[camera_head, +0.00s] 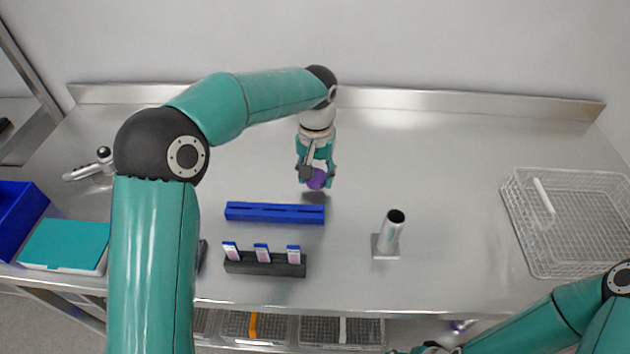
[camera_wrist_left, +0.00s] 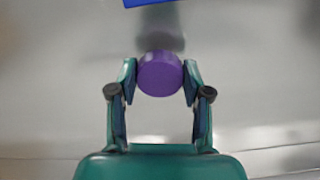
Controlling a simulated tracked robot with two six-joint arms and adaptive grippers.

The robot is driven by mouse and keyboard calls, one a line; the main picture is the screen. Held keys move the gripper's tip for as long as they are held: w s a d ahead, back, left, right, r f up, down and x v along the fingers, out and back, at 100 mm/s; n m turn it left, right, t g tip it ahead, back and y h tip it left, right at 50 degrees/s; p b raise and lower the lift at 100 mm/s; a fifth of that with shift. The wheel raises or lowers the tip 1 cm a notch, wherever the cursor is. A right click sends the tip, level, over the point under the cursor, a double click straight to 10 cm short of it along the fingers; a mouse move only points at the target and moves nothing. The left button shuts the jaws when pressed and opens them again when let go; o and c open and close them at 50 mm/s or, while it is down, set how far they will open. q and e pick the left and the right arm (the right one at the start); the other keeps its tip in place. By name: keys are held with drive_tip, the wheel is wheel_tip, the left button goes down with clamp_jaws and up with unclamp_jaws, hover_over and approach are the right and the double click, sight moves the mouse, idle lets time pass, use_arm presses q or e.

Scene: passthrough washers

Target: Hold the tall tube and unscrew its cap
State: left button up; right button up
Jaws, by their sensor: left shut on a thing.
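My left gripper (camera_head: 317,173) is held above the middle of the steel table, pointing down. It is shut on a purple cap (camera_head: 316,180), which shows as a short round cylinder between the two fingers in the left wrist view (camera_wrist_left: 160,74). I cannot tell whether a tube is attached to it. A steel tube-shaped piece (camera_head: 388,237) with a dark open top stands upright on a square base, right of the gripper. My right gripper (camera_head: 432,348) is barely in view at the bottom edge, and its jaws cannot be made out.
A blue slotted bar (camera_head: 275,213) lies just in front of the left gripper. A black rack (camera_head: 265,263) with three slides stands nearer. A wire basket (camera_head: 525,235) is at the right. A teal box (camera_head: 66,245) and blue bin (camera_head: 12,228) are at the left.

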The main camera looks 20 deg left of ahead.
sight(315, 177)
use_arm(q)
drive_tip(key=shift+f, duration=1.25)
drive_tip(key=shift+f, duration=0.1)
drive_tip(key=o, duration=1.3)
wheel_tip(315, 177, up, 12)
drive_tip(key=shift+r+p, duration=0.1)
drive_tip(key=shift+p, duration=0.2)
drive_tip(key=shift+s+a, duration=0.1)
